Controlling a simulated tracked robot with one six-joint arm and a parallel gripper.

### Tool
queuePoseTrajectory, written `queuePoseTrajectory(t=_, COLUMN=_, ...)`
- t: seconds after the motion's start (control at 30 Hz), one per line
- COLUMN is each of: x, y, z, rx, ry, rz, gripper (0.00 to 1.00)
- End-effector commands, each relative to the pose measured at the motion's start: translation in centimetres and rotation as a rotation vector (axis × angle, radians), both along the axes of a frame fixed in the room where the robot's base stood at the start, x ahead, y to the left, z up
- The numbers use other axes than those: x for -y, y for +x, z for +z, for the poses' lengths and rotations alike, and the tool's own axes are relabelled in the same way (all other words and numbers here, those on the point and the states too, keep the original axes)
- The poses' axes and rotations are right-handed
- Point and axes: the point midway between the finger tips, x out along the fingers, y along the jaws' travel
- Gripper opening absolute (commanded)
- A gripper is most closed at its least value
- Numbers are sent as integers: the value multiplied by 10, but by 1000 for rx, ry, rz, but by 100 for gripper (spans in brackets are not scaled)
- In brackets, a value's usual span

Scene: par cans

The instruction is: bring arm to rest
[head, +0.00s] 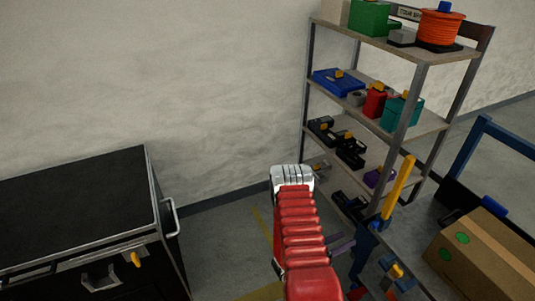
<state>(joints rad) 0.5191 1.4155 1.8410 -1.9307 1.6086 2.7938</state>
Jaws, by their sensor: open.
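My red ribbed arm (303,235) rises from the bottom middle of the head view. Its silver end piece (292,178) lies in front of the floor and wall, left of the shelf rack. No gripper fingers can be made out, and the arm hides what is behind it.
A black cabinet (75,205) stands at left. A shelf rack (420,80) with boxes, a green case (369,18) and an orange cable reel (441,28) stands at right. A cardboard box (485,250) lies at lower right. Floor (222,232) shows between cabinet and arm.

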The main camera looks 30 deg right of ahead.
Motion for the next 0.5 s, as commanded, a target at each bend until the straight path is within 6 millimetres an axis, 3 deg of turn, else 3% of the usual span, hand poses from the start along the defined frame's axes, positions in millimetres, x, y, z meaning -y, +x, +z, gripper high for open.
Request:
queuePoseTrajectory(t=0.27, x=0, y=0, z=0, rx=-21, ry=3, rz=0, gripper=45)
queuePoseTrajectory(t=0.5, x=-1, y=-6, z=-7, rx=-229, ry=66, rz=-19, gripper=45)
